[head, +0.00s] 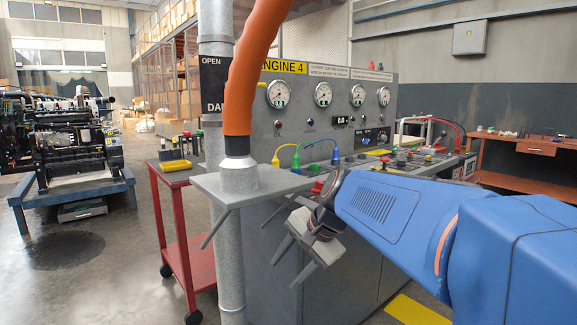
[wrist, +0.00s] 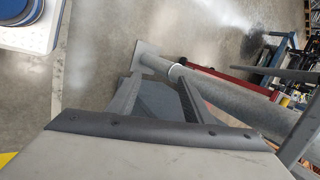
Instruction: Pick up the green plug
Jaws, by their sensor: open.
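The green plug (head: 296,161) stands on the ledge of the engine 4 console, on a green cable, between a yellow plug (head: 275,160) and a blue plug (head: 335,156). All are small in the head view. My gripper (head: 290,262) is open and empty, in front of the console, below and nearer than the green plug. Its fingers point down and to the left. In the wrist view, the two fingers of my gripper (wrist: 158,82) are spread apart with nothing held between them. The green plug does not show in the wrist view.
A grey post (head: 230,267) with a plate and an orange hose (head: 244,80) stands just left of my gripper. A red cart (head: 180,235) is behind it. The console (head: 350,85) has gauges and switches. Open floor (head: 85,285) lies at left.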

